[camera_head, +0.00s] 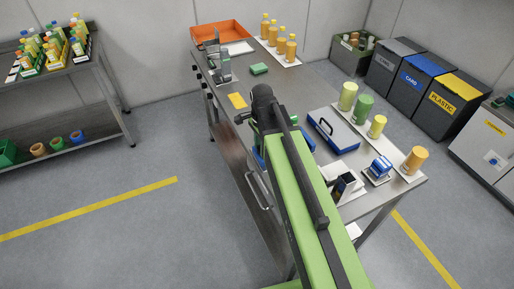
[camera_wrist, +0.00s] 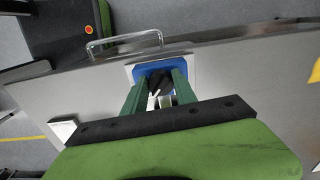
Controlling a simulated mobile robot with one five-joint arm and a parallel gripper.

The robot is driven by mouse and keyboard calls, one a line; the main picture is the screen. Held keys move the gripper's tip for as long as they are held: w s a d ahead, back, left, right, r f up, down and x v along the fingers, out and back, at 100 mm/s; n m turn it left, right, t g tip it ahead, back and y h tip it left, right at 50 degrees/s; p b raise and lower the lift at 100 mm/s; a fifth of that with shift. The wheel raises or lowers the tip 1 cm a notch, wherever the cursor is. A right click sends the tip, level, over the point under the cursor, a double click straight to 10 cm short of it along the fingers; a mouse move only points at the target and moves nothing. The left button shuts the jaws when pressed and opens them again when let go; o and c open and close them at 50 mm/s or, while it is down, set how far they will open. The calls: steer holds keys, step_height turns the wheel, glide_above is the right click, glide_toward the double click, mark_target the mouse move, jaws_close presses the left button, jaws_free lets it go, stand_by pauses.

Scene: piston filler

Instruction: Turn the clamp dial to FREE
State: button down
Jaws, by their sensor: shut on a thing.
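Light strips show just below the dark part. I cannot read any FREE marking or tell the dial's setting.
The steel bench (camera_head: 330,90) carries a blue case (camera_head: 333,130), green and yellow cylinders, a blue-and-white stamp-like item (camera_head: 379,168) and a dark-filled holder (camera_head: 345,187). Orange bottles and an orange tray (camera_head: 222,32) stand at the far end. A handle (camera_head: 260,190) projects from the bench front. Floor at left is clear.

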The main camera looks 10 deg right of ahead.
steer(key=n, duration=0.3)
steer(key=shift+s+d+n, duration=0.1)
steer(key=shift+d+n, duration=0.25)
steer(key=shift+n, duration=0.05)
steer(key=n, duration=0.4)
steer(key=shift+n, duration=0.3)
steer(key=n, duration=0.4)
steer(key=shift+n, duration=2.4)
steer(key=shift+a, duration=0.1)
steer(key=c, duration=1)
jaws_free()
